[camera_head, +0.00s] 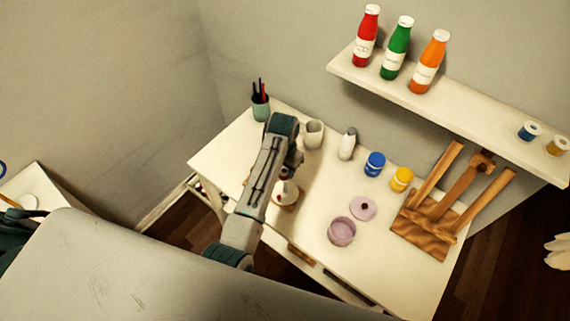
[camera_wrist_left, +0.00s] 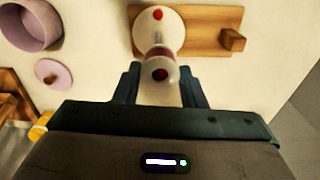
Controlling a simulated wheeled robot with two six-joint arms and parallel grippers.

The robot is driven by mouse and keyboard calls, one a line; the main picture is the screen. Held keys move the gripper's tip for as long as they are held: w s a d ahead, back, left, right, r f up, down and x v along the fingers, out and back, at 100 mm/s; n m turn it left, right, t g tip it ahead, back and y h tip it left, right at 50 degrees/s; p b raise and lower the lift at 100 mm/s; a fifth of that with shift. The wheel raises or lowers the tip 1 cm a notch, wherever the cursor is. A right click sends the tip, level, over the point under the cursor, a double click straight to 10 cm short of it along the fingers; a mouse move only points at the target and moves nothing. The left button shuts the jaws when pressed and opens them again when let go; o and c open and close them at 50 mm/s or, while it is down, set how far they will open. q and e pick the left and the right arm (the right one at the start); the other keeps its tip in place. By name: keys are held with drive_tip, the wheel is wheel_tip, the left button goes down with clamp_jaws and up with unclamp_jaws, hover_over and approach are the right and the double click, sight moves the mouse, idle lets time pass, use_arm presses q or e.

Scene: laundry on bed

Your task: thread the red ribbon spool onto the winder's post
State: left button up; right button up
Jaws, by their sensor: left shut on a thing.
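My left gripper (camera_head: 293,160) reaches over the white table from the lower left. In the left wrist view my left gripper (camera_wrist_left: 160,76) is shut on the small spool (camera_wrist_left: 158,52), which shows a red band and a dark red round end. Beyond it is the winder, a wooden board (camera_wrist_left: 205,40) with a white disc (camera_wrist_left: 143,28) and a red-tipped part (camera_wrist_left: 157,14). In the head view the white and red parts (camera_head: 285,191) show just beside my arm, partly hidden. I cannot tell whether spool and post touch. My right gripper is not in view.
A lilac bowl (camera_head: 342,232) and its lid (camera_head: 363,208) lie to the right. Blue (camera_head: 375,164) and yellow (camera_head: 401,179) jars, a white bottle (camera_head: 347,144), a cup (camera_head: 314,134), a pen holder (camera_head: 261,105) and a wooden easel (camera_head: 432,218) stand around. A shelf (camera_head: 460,112) holds bottles above.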

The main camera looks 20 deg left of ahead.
sight(285, 184)
use_arm(q)
drive_tip(key=shift+d+f, duration=0.25)
drive_tip(key=shift+f, duration=0.75)
drive_tip(key=shift+a+f, duration=0.1)
drive_tip(key=shift+f, duration=2.8)
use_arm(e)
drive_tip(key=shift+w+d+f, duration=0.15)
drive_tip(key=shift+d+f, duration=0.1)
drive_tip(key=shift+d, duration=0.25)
use_arm(q)
drive_tip(key=shift+f, duration=0.1)
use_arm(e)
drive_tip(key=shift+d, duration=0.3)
use_arm(q)
drive_tip(key=o, duration=1)
